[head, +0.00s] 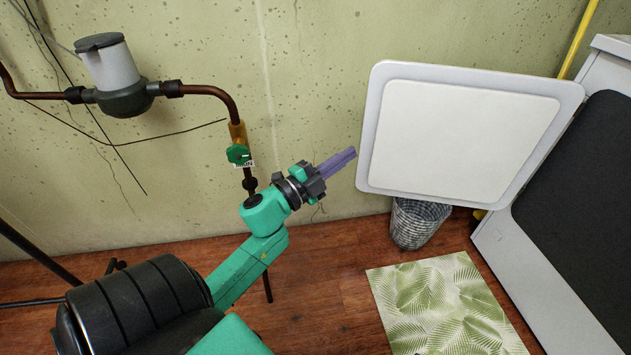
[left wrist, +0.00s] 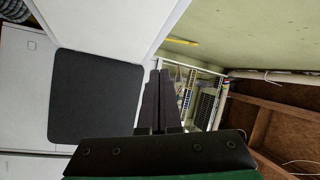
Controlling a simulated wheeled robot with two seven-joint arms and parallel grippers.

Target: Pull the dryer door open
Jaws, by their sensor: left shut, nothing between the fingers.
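The dryer (head: 497,249) stands at the right with a dark, rounded opening (head: 585,190) in its pale front. Its white square door (head: 460,135) stands swung well out from the front. In the left wrist view the door (left wrist: 115,22) and the dark opening (left wrist: 95,98) show at the left. My left gripper (head: 350,155) is shut and empty, its purple fingers pointing at the door's left edge. The tips are very near that edge; I cannot tell whether they touch. The fingers also show in the left wrist view (left wrist: 165,80). My right gripper is in neither view.
A grey woven basket (head: 415,225) stands on the floor below the door. A leaf-patterned mat (head: 445,305) lies before the dryer. A copper pipe with a meter (head: 115,75) and green valve (head: 238,154) runs along the concrete wall behind my left arm. Wooden floor between is clear.

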